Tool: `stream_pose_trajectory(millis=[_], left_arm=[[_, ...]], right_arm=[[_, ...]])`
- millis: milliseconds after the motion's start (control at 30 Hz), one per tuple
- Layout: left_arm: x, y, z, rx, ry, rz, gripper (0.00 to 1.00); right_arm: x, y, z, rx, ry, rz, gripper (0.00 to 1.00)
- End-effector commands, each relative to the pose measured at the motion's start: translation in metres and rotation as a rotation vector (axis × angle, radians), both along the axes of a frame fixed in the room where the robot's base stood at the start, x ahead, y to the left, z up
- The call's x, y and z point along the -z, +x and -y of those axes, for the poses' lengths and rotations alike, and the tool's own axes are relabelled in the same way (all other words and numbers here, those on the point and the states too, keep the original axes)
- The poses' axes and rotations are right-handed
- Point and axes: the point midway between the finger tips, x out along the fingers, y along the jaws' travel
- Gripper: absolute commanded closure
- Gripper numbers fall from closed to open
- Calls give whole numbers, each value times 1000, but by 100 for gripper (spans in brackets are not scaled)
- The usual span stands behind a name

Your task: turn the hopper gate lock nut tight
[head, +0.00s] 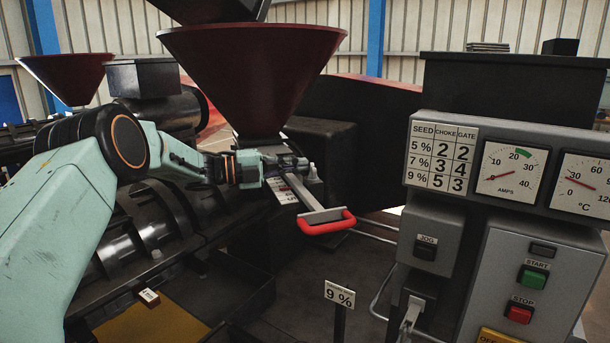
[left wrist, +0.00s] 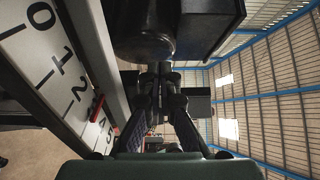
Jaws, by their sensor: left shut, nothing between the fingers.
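The dark red hopper (head: 255,75) stands above the gate slide (head: 303,192), a pale bar that ends in a red handle (head: 327,222). A number scale (head: 281,190) lies beside the slide; in the left wrist view the scale (left wrist: 72,82) runs down the left with a red pointer (left wrist: 94,108) on it. My left gripper (head: 290,163) is at the gate just below the hopper. In the left wrist view its fingers (left wrist: 160,75) come together with nothing seen between them. I cannot make out the lock nut clearly near the fingertips. My right gripper is not in view.
A control panel (head: 480,215) with gauges and buttons stands at the right. Its chart (head: 440,156) lists seed, choke and gate settings. A 9 % sign (head: 340,294) stands at the front. The dark press barrel (head: 150,225) lies under my left arm.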

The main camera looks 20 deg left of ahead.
Motion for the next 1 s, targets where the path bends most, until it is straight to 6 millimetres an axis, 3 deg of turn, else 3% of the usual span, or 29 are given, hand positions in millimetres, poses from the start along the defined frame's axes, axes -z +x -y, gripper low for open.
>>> stream_pose_trajectory(millis=[1000], left_arm=[[0,-6,-7,1,-1,1,100]], right_arm=[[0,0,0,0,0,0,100]])
